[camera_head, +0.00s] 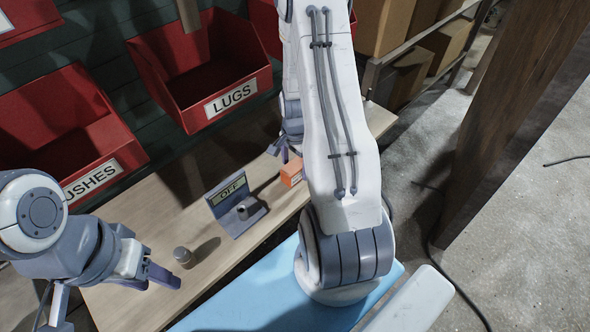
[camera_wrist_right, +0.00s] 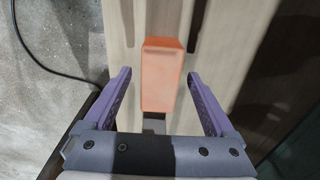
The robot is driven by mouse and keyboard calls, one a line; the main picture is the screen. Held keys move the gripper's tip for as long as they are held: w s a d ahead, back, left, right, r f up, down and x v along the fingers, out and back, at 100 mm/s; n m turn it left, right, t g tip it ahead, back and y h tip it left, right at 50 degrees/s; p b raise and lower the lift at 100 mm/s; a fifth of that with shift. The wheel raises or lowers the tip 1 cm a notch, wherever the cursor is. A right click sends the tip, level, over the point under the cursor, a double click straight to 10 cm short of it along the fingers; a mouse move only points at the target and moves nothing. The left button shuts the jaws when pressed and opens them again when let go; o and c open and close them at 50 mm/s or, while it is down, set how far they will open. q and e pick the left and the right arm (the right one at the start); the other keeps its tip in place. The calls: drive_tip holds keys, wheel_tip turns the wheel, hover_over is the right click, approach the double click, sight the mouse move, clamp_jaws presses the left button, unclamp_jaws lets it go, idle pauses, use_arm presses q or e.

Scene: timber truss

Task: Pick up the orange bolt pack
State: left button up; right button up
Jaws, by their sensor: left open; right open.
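The orange bolt pack (camera_head: 292,172) is a small orange box on the wooden bench, partly hidden behind my right arm in the head view. In the right wrist view the orange bolt pack (camera_wrist_right: 162,72) lies ahead, between the lines of the two fingers. My right gripper (camera_wrist_right: 160,88) is open and empty, with a finger on either side of the pack's near part; I cannot tell its height above the pack. In the head view my right gripper (camera_head: 284,150) is just behind the pack. My left gripper (camera_head: 158,277) is open and empty over the bench at lower left.
A small grey cylinder (camera_head: 183,256) stands near my left gripper. Red bins, one labelled LUGS (camera_head: 205,85), hang behind the bench. A dark timber post (camera_head: 500,130) rises at right.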

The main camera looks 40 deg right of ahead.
drive_tip(key=shift+f, duration=1.25)
clamp_jaws()
drive_tip(key=shift+r, duration=0.1)
